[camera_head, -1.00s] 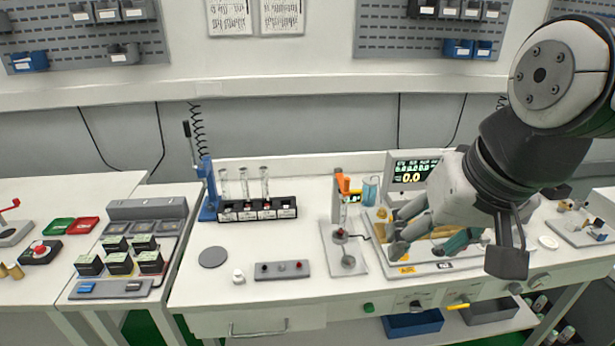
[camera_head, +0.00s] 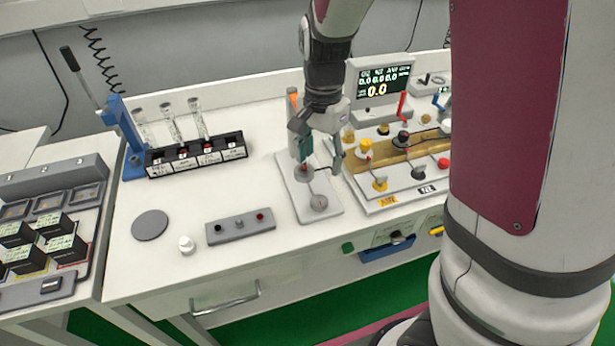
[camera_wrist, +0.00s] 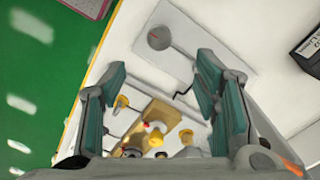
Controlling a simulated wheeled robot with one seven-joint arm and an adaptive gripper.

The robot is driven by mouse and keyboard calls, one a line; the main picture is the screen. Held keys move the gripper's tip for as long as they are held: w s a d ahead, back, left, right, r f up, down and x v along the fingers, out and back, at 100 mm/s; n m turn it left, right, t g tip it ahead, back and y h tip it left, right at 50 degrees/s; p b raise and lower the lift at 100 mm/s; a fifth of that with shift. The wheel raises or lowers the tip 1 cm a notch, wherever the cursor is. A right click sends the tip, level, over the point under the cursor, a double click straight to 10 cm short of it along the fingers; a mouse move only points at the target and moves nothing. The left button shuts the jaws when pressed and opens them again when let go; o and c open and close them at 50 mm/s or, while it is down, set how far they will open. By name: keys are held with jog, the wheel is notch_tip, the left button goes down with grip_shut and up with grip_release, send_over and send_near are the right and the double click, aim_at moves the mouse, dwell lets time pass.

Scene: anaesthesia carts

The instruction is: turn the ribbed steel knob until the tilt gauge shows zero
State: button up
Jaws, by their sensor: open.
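A pale plate (camera_head: 328,213) on the bench carries two round grey pieces. The rear one (camera_head: 303,173) has a reddish top and lies just below my fingers. I cannot tell for sure which is the ribbed steel knob. My gripper (camera_head: 321,150) is open and empty above the plate's rear end; its fingers frame the wrist view (camera_wrist: 160,78). A dark display (camera_head: 384,82) reads 0.0; whether it is the tilt gauge is unclear.
Right of the plate stands a panel (camera_head: 395,203) with yellow, black and red knobs and levers. A rack of tubes (camera_head: 196,155), a grey switch box (camera_head: 240,226), a white knob (camera_head: 186,245) and a grey disc (camera_head: 150,225) are to the left. Bench between them is clear.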

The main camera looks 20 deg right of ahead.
aim_at(319, 201)
notch_tip(319, 201, down, 13)
jog(key=shift+s+f+b, duration=0.1)
jog(key=shift+f+b, duration=0.1)
jog(key=shift+b, duration=0.45)
jog(key=c, duration=1.1)
